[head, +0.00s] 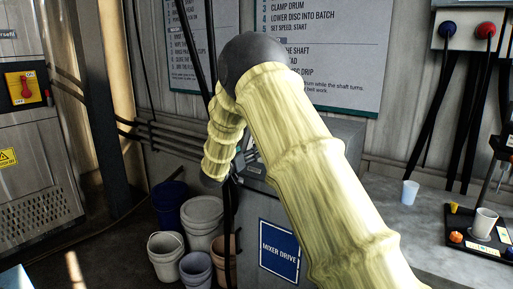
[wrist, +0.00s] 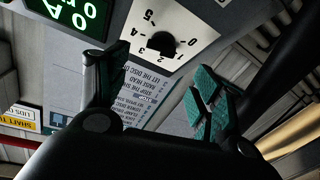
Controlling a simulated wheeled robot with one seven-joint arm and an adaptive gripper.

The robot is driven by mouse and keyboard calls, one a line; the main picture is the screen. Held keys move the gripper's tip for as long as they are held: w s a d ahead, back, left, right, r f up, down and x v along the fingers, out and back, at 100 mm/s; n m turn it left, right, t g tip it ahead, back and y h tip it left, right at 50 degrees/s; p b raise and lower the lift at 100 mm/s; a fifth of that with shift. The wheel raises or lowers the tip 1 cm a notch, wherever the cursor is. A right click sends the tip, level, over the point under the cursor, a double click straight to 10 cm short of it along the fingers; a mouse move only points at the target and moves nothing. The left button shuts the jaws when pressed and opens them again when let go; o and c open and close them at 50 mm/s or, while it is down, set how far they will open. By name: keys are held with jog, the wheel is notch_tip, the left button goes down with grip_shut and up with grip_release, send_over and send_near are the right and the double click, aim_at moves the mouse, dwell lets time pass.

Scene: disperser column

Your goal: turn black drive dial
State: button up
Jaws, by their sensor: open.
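The black drive dial (wrist: 160,43) shows in the wrist view on a white plate (wrist: 192,22) with a printed number scale, which appears turned over in this view. I cannot tell clearly which number the dial points at. My gripper (wrist: 160,63) is open, with one finger to the left of the dial and the teal-padded finger to the lower right. Nothing is between the fingers, and they appear apart from the dial. In the head view my yellow-sleeved arm hides the dial and most of the gripper.
A green lit display (wrist: 72,14) is beside the dial plate. The mixer drive cabinet (head: 279,250) stands below my arm. Several buckets (head: 203,217) stand left of it. A bench at right bears a white cup (head: 410,192) and a black tray (head: 462,240) with a mug (head: 485,222).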

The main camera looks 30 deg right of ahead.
jog(key=p+x, duration=0.1)
jog(key=x, duration=0.7)
jog(key=shift+w+d, duration=0.2)
jog(key=shift+d, duration=0.15)
jog(key=shift+f, duration=0.1)
jog(key=shift+c, duration=0.2)
jog(key=c, duration=1)
